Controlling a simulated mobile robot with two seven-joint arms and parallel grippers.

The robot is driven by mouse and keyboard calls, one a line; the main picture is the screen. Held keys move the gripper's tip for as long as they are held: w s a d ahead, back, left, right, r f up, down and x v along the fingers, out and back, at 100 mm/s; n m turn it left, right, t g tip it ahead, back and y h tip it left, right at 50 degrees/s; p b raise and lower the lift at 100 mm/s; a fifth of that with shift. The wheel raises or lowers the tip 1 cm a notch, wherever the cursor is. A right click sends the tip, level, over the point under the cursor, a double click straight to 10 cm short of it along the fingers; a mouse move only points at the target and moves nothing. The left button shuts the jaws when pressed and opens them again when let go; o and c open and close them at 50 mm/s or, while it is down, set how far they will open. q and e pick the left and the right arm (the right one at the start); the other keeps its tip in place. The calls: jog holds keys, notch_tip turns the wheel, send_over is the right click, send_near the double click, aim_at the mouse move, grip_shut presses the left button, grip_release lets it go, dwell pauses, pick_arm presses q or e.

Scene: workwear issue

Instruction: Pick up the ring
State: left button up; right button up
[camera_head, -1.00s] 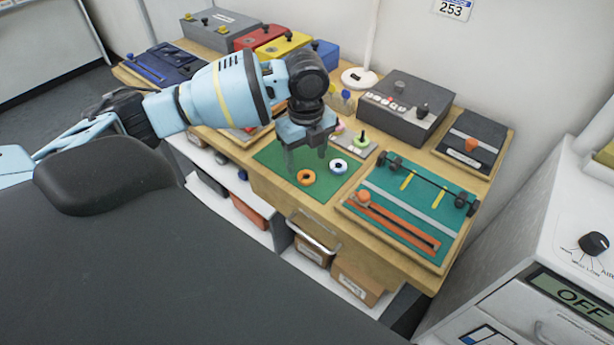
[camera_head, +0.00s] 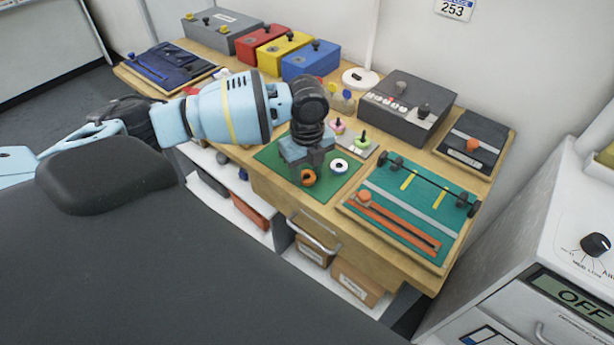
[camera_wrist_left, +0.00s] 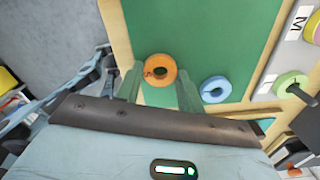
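An orange ring (camera_head: 309,178) lies on the green mat (camera_head: 343,186) on the wooden workbench. In the left wrist view the orange ring (camera_wrist_left: 160,70) shows ahead of the gripper, between the lines of its two fingers. A white and blue ring (camera_head: 339,166) lies to its right and also shows in the left wrist view (camera_wrist_left: 215,90). My left gripper (camera_wrist_left: 160,87) is open, with a finger to each side of the orange ring. In the head view my left gripper (camera_head: 306,172) is over the mat and partly covers that ring. My right gripper is in neither view.
Pegs with a pink ring (camera_head: 338,127) and a green ring (camera_head: 362,142) stand behind the mat. A teal board (camera_head: 405,208) with a bar and orange strip lies to the right. A grey control box (camera_head: 405,105) and coloured boxes stand at the back.

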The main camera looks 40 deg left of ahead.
pick_arm(q)
jog(key=shift+c, duration=1.3)
jog(key=shift+r, duration=0.15)
jog(key=shift+r, duration=0.6)
notch_tip(320, 180, up, 2)
jog(key=shift+r, duration=0.15)
jog(key=s+a+r, duration=0.1)
jog(key=s+a, duration=0.9)
jog(key=s, duration=0.2)
jog(key=shift+s, duration=0.2)
jog(key=shift+r, duration=0.1)
